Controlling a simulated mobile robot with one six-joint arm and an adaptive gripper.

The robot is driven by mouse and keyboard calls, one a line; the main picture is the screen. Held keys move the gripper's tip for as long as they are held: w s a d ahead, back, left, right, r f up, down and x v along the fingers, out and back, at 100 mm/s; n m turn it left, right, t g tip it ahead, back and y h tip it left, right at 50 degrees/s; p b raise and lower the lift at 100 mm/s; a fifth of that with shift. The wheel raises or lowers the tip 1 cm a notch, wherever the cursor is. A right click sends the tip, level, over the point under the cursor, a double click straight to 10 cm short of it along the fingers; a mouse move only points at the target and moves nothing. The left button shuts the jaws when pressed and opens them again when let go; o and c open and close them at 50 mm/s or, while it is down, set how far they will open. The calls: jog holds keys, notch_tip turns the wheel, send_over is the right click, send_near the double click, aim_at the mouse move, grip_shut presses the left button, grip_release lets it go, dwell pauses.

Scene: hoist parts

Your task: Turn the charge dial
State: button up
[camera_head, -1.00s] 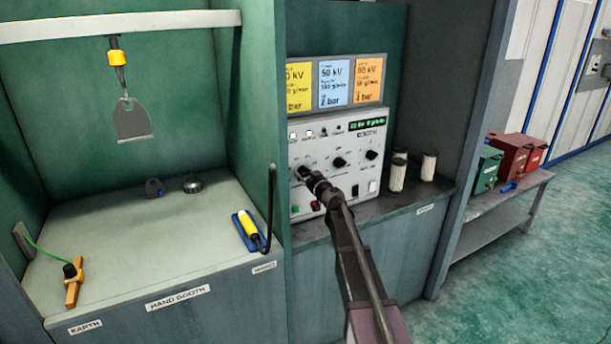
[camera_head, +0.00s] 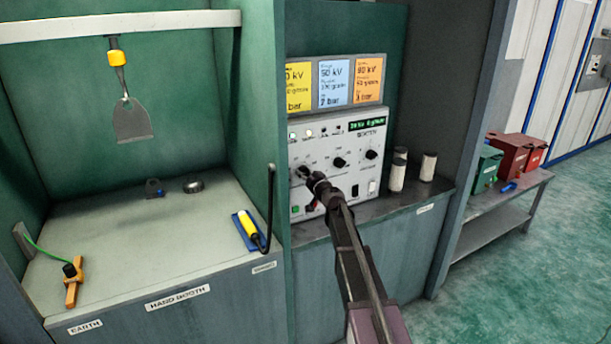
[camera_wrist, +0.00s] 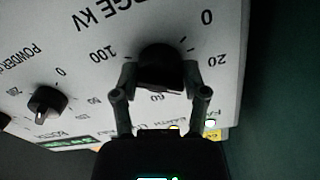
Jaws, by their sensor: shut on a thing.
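The charge dial (camera_wrist: 160,58) is a dark round knob on a pale panel, upside down in the wrist view, under lettering ending in "GE KV". Marks 0, 20, 60 and 100 are readable around it. My gripper (camera_wrist: 160,74) is shut on the dial, one finger on each side. In the head view my gripper (camera_head: 311,179) is at the left of the control unit (camera_head: 350,190) and hides most of the dial (camera_head: 302,171). The unit's green display (camera_head: 368,124) shows a kV and a g/min value; the digits are blurred.
Two more knobs (camera_head: 340,162) sit right of the dial; a powder knob (camera_wrist: 46,101) is near in the wrist view. Pale cylinders (camera_head: 428,167) stand right of the unit. A booth (camera_head: 130,250) with a hanging plate (camera_head: 132,122) is left, past a green wall.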

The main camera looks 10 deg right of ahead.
jog(key=m, duration=0.4)
jog(key=shift+w+m, duration=0.1)
jog(key=shift+m, duration=0.3)
jog(key=m, duration=0.4)
jog(key=shift+a+r, duration=0.1)
jog(key=shift+m, duration=0.3)
jog(key=o, duration=1.1)
jog(key=shift+o, duration=0.2)
jog(key=shift+s, duration=0.2)
jog(key=v, duration=1.1)
jog(key=shift+s, duration=0.3)
